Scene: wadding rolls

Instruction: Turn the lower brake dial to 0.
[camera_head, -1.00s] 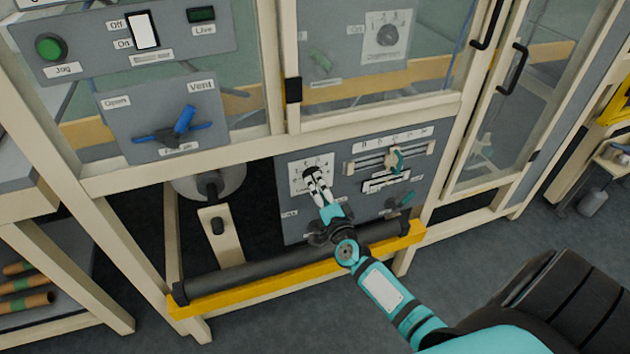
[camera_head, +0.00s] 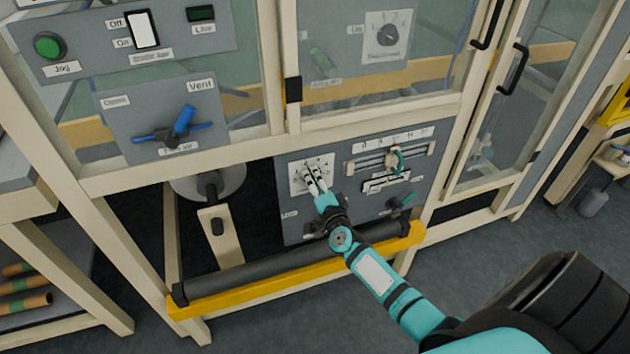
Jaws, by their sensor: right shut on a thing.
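The lower brake dial's white scale plate (camera_head: 297,181) is on the grey lower panel (camera_head: 340,215), at its upper left. My right gripper (camera_head: 310,172) is at the plate, its fingers shut on the dial's knob. The fingers hide most of the knob, so the mark it points to cannot be read. The numbers on the plate are too small to read. My left gripper is not in view.
A yellow bar (camera_head: 290,285) and dark roller (camera_head: 270,261) run in front below. Another dial (camera_head: 387,35) is behind glass above.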

